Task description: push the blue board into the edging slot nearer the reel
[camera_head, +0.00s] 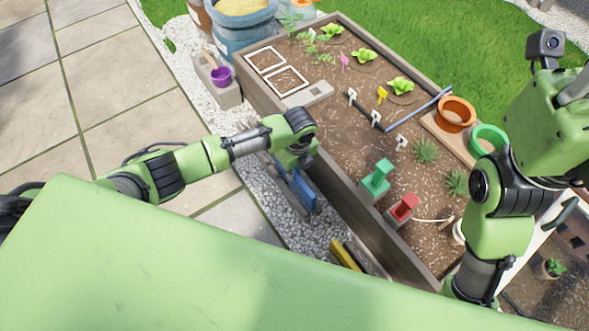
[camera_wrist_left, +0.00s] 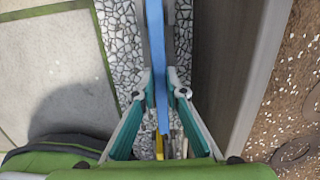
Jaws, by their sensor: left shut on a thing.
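The blue board (camera_head: 306,193) stands on edge over the pale gravel strip beside the raised bed. My left gripper (camera_head: 289,168) is shut on it from above. In the left wrist view the blue board (camera_wrist_left: 155,45) runs lengthwise between the two fingertips (camera_wrist_left: 160,88), which press on its sides. A yellow board (camera_head: 345,255) stands further along the same strip, and its end shows in the left wrist view (camera_wrist_left: 159,148). The slots themselves are too small or hidden to make out. The reel is mostly hidden; a pale line runs toward my right arm. My right gripper is at the upper right, its jaws unclear.
The wooden wall of the raised bed (camera_head: 352,205) runs close along the right of the strip. Green (camera_head: 377,180) and red (camera_head: 402,209) blocks stand in the bed. A block with a purple cup (camera_head: 221,76) is at upper left. Paving (camera_head: 110,75) lies open to the left.

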